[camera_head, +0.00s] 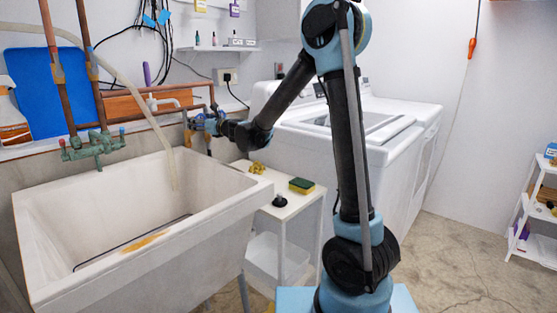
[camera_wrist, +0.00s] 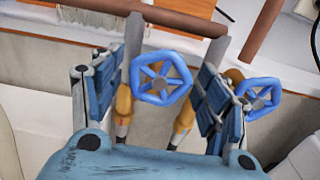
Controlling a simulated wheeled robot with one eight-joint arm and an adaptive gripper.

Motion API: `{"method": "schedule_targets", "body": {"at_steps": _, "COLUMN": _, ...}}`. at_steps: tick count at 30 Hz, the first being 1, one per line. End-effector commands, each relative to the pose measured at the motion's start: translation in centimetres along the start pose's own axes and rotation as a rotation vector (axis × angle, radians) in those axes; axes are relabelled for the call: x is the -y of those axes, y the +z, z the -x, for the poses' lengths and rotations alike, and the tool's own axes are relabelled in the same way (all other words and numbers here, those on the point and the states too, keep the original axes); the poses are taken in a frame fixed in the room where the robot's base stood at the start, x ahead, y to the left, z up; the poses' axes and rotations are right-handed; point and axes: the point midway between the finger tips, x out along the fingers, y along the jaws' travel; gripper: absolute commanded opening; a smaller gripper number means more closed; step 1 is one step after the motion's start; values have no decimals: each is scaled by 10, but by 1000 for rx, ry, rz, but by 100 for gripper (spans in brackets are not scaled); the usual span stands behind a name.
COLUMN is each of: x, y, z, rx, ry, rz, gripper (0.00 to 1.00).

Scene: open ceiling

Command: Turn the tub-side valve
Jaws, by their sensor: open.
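Two blue handwheel valves show in the wrist view. The left valve (camera_wrist: 162,83), taken as the tub-side one, is between my open gripper's fingers, with gaps on both sides. The other valve (camera_wrist: 262,98) is to the right, partly behind my right finger. Yellow-orange fittings (camera_wrist: 124,104) show near the left valve. My gripper (camera_wrist: 172,50) is open and holds nothing. In the head view my gripper (camera_head: 208,124) is at the wall, just beyond the tub's (camera_head: 225,200) back right corner. The valves are hard to make out there.
A copper pipe (camera_wrist: 165,17) crosses above the left valve. A green faucet (camera_head: 92,147) stands at the tub's back edge. A white cart (camera_head: 293,205) with a sponge (camera_head: 301,185) stands right of the tub. White washing machines (camera_head: 350,150) are behind my arm. Open floor lies at right.

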Motion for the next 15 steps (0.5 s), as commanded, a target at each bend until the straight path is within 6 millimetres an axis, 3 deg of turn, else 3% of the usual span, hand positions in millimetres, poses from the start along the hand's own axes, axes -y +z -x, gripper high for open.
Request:
{"method": "schedule_targets", "body": {"at_steps": 4, "x": 0, "y": 0, "z": 0, "rx": 0, "ry": 0, "rz": 0, "gripper": 69}}
{"method": "schedule_targets", "body": {"at_steps": 11, "x": 0, "y": 0, "z": 0, "rx": 0, "ry": 0, "rz": 0, "gripper": 20}}
{"method": "schedule_targets", "body": {"at_steps": 15, "x": 1, "y": 0, "z": 0, "rx": 0, "ry": -2, "rz": 5, "gripper": 20}}
